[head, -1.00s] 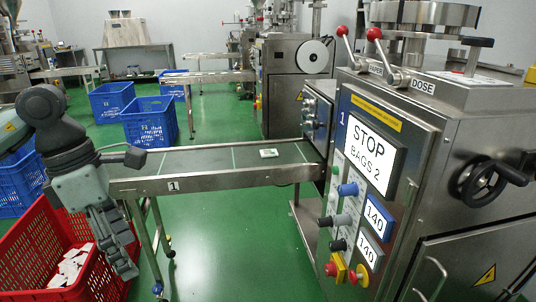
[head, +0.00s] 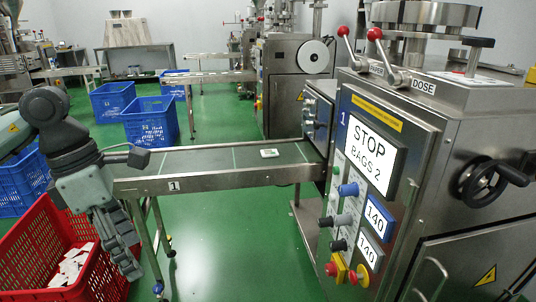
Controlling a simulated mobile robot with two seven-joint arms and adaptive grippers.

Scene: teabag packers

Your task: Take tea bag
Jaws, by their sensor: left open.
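A small white tea bag (head: 269,153) with a greenish mark lies flat on the conveyor belt (head: 205,158), towards its right end by the machine. My left gripper (head: 128,262) hangs fingers down at the left, in front of the conveyor's left end and beside the red crate. It is open, and I see nothing between its fingers. It is well apart from the tea bag on the belt. Several white tea bags (head: 72,265) lie in the red crate (head: 22,240). My right gripper is not in view.
The packing machine (head: 450,130) fills the right side; its screen reads "STOP BAGS 2". Red-knobbed levers (head: 374,34) stick up on top. Blue crates (head: 150,122) stand behind the conveyor. Green floor (head: 230,240) is clear in front of the conveyor.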

